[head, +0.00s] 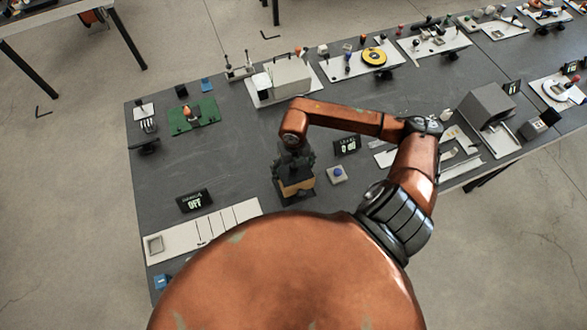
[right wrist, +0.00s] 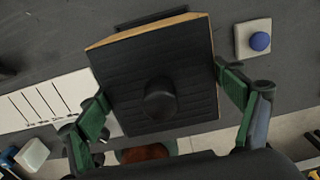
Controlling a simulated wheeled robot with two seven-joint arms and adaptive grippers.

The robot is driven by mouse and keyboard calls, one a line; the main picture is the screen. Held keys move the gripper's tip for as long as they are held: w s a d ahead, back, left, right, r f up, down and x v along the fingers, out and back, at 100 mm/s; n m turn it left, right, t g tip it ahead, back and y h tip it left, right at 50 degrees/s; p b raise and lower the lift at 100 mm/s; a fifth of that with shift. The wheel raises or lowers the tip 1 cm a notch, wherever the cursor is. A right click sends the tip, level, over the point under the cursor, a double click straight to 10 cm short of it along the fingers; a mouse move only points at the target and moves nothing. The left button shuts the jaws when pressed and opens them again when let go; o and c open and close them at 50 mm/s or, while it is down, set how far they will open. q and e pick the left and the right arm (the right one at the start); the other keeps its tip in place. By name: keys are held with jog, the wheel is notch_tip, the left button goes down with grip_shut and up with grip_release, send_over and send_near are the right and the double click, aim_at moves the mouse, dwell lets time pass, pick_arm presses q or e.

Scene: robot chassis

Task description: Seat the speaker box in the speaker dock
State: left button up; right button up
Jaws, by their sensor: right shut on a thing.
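The speaker box (head: 297,188) is a dark block with a wood-coloured side, low over or on the grey table; I cannot tell if it touches. My right gripper (head: 294,163) holds it from above. In the right wrist view, the speaker box (right wrist: 150,70) shows a black ribbed face with a round knob and a wooden edge, tilted between the two green fingers of my right gripper (right wrist: 165,103). A long white panel (head: 215,224) with dark lines and a square frame at its left end lies to the left; it may be the speaker dock. My left gripper is not in view.
A black sign (head: 194,201) reading OFF stands behind the white panel. A blue button on a pale base (head: 337,174) sits just right of the speaker box, with another black sign (head: 347,146) behind it. A green board (head: 193,117) lies farther back. The table between box and panel looks clear.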

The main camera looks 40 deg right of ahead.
jog(key=shift+f+b, duration=0.65)
jog(key=shift+b, duration=0.05)
jog(key=shift+f+b, duration=2)
jog(key=shift+f, duration=0.6)
jog(key=shift+f, duration=0.3)
jog(key=o, duration=1.4)
jog(key=shift+o, duration=0.2)
jog(key=shift+r, duration=0.1)
